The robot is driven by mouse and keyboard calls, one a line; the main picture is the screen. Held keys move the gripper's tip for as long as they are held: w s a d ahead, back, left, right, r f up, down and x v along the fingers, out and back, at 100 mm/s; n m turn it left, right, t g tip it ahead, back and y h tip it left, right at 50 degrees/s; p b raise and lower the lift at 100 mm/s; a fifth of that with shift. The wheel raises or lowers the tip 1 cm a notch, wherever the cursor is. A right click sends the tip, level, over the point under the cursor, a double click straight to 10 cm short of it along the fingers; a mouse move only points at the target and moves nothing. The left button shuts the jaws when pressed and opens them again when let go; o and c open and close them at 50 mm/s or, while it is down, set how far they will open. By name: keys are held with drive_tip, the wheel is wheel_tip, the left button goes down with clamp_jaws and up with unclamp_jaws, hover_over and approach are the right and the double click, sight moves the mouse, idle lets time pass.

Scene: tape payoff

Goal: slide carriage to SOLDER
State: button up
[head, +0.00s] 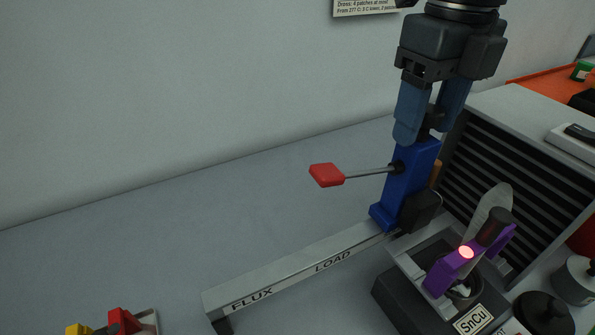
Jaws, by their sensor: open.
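The blue carriage (407,180) stands upright on the pale rail (290,270), at the right of the visible rail, beyond the LOAD mark. A thin rod with a red paddle (326,175) sticks out to its left. The rail shows FLUX at its near left end and LOAD mid-way; no SOLDER mark is readable. My gripper (430,122) points down at the carriage's top, its blue fingers apart on either side of a dark part there. I cannot tell whether the fingers touch it.
A dark solder pot (395,297) labelled SnCu sits right of the rail, with a purple piece (440,276) bearing a lit red spot above it. A louvred grey unit (505,165) stands behind at right.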

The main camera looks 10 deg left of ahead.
drive_tip(key=shift+r+p, duration=1.45)
drive_tip(key=shift+r, duration=2.05)
